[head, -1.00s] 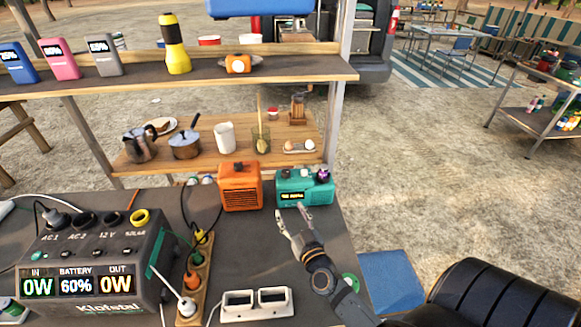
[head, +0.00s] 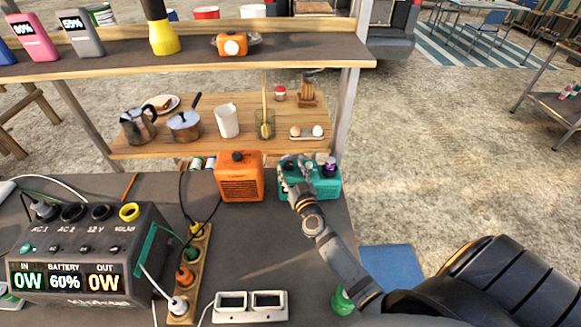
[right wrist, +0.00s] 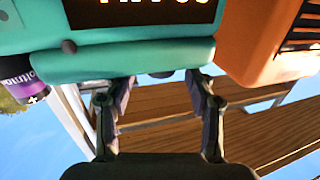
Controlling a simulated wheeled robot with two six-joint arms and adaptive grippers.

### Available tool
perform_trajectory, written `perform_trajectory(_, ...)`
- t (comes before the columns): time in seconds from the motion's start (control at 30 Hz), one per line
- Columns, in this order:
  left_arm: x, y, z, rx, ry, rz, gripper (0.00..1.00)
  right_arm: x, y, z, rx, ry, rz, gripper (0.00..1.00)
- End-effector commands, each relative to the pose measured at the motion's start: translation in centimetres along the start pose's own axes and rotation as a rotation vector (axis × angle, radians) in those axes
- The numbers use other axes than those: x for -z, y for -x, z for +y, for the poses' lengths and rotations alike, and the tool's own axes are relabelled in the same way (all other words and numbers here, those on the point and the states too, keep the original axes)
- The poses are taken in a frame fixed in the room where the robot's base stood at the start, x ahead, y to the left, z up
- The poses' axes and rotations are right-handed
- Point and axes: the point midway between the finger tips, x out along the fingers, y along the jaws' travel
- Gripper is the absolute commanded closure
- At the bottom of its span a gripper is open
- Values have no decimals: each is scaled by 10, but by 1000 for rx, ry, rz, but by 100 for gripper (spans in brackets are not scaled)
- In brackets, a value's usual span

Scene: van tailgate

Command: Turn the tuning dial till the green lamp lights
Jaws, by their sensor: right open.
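The teal radio (head: 326,188) stands at the table's back right corner. My right gripper (head: 296,167) is open at the left part of its top, covering much of its front. In the right wrist view the picture is upside down; the teal body (right wrist: 130,62) fills the top, with part of a lit orange display (right wrist: 150,8). The gripper (right wrist: 160,84) straddles a small dark piece at the top edge; its fingertips are partly hidden behind that edge. I cannot tell whether this piece is the tuning dial. No green lamp is discernible. My left gripper is out of view.
The power station (head: 85,250), power strip (head: 200,262) and white socket block (head: 250,307) are nearer. A wooden shelf (head: 150,148) rises behind.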

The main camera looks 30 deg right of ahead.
Motion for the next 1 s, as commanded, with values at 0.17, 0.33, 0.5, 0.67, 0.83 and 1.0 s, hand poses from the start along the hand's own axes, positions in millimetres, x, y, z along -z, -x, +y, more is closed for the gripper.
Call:
perform_trajectory(0.17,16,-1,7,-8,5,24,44,0,-14,0,0,2,0,45)
perform_trajectory(0.33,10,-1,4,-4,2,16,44,0,-15,0,0,2,-1,45)
perform_trajectory(0.5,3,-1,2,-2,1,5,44,0,-15,0,0,2,0,57)
perform_trajectory(0.67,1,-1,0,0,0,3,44,0,-14,0,0,2,0,79)
perform_trajectory(0.83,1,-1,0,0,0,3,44,0,-14,0,0,2,-1,100)
perform_trajectory(1.0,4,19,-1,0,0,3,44,6,-15,-1,-64,-4,-4,100)
